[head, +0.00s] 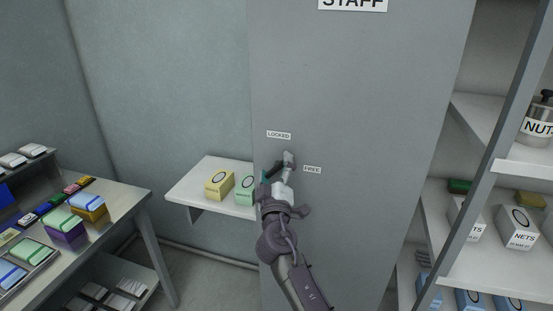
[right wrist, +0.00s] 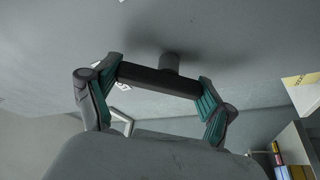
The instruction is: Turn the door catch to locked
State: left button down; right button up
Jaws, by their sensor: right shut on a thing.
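The door catch (right wrist: 155,79) is a dark bar on a short round stem that comes out of the grey door (head: 350,80). In the right wrist view the bar lies between the teal pads of my right gripper (right wrist: 160,88), which is shut on it at both ends. In the head view my right gripper (head: 277,171) is at the door and mostly hides the catch, so I cannot tell which way it points. The LOCKED label (head: 279,135) is above the gripper; the FREE label (head: 312,169) is to its right. My left gripper is not in view.
A small wall shelf (head: 185,190) with a yellow box (head: 219,184) and a green box (head: 245,190) is close left of my right arm. A table (head: 130,200) with boxes stands at far left. Shelving (head: 480,270) with boxes and a NUTS container (head: 538,126) stands at right.

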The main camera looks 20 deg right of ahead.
jog(key=n+p, duration=0.2)
jog(key=p, duration=0.1)
jog(key=n+g+y+p, duration=0.1)
jog(key=n+p, duration=0.2)
jog(key=p, duration=0.1)
jog(key=n+g+y+p, duration=0.1)
jog(key=n+p, duration=0.2)
jog(key=shift+w+a+r+p, duration=0.1)
jog(key=shift+a+r+p, duration=0.05)
jog(key=shift+r+p, duration=0.2)
jog(key=shift+f+n+p, duration=0.3)
jog(key=shift+n+p, duration=0.4)
jog(key=shift+p, duration=0.15)
jog(key=o, duration=1)
jog(key=shift+f, duration=0.1)
jog(key=v, duration=1.2)
jog(key=shift+r, duration=0.35)
